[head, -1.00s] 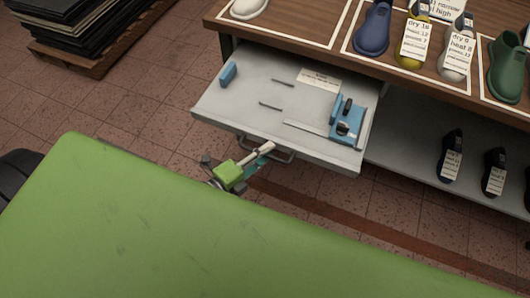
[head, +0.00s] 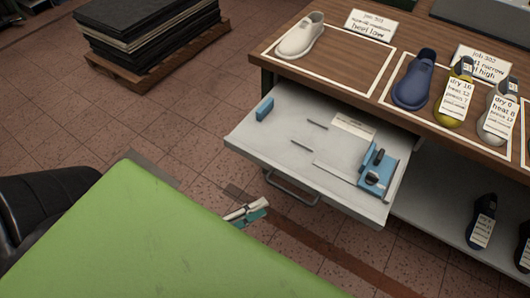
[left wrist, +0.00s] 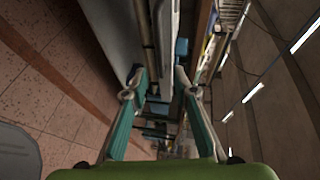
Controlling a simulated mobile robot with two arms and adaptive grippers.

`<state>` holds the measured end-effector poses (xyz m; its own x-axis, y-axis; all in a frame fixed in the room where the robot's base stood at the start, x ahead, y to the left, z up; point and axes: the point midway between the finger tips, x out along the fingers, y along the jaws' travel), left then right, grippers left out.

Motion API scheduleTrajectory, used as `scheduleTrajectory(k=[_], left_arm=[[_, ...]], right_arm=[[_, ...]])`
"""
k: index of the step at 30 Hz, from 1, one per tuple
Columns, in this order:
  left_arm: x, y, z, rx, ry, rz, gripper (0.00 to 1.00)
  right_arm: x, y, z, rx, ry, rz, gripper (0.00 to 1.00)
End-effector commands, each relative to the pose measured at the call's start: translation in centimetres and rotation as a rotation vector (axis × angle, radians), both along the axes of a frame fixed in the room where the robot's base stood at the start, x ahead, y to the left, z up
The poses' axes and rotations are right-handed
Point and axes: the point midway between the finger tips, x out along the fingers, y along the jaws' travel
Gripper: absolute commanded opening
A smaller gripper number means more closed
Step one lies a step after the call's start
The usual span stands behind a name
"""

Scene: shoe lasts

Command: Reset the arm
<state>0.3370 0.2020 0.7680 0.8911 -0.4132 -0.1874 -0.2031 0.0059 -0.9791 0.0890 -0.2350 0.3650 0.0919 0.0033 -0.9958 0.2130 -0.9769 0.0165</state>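My left gripper (head: 246,213) shows in the head view at the edge of my green arm part, low over the tiled floor. It is apart from the handle (head: 292,190) of the open drawer (head: 270,155). In the left wrist view the two teal and grey fingers (left wrist: 160,80) stand apart with nothing held between them. Much of the left arm behind the gripper is hidden. My right gripper is in neither view.
The drawer holds a blue tool (head: 377,170), a small blue block (head: 265,108) and thin rods. Shoe lasts, among them a blue one (head: 414,85), stand on the wooden bench (head: 345,62). A pallet of black sheets (head: 150,40) stands back left. Tiled floor (head: 190,130) lies open between.

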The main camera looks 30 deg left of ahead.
Motion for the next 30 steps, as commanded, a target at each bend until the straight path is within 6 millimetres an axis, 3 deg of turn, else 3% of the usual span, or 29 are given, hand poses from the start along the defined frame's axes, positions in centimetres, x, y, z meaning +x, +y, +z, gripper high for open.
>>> scheduleTrajectory(k=[15, 18, 20, 23, 26, 30], left_arm=[[0.0, 0.1, -0.1, -0.001, 0.002, 0.002, 0.26], [0.0, 0.5, -1.4, -0.024, 0.039, 0.031, 0.26], [0.0, 1.2, -3.5, -0.057, 0.095, 0.073, 0.26], [-0.5, 2.7, -9.0, -0.154, 0.248, 0.193, 0.26], [-2.2, 4.2, -16.2, -0.279, 0.450, 0.359, 0.26], [-6.7, 5.2, -25.9, -0.447, 0.737, 0.620, 0.26]], right_arm=[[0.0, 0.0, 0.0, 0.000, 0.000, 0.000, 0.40], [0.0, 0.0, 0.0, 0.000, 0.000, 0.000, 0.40], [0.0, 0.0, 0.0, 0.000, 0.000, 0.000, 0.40], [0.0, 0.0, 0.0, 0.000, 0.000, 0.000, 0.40], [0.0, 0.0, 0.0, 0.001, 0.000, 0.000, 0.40], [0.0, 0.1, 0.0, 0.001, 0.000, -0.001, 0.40]])
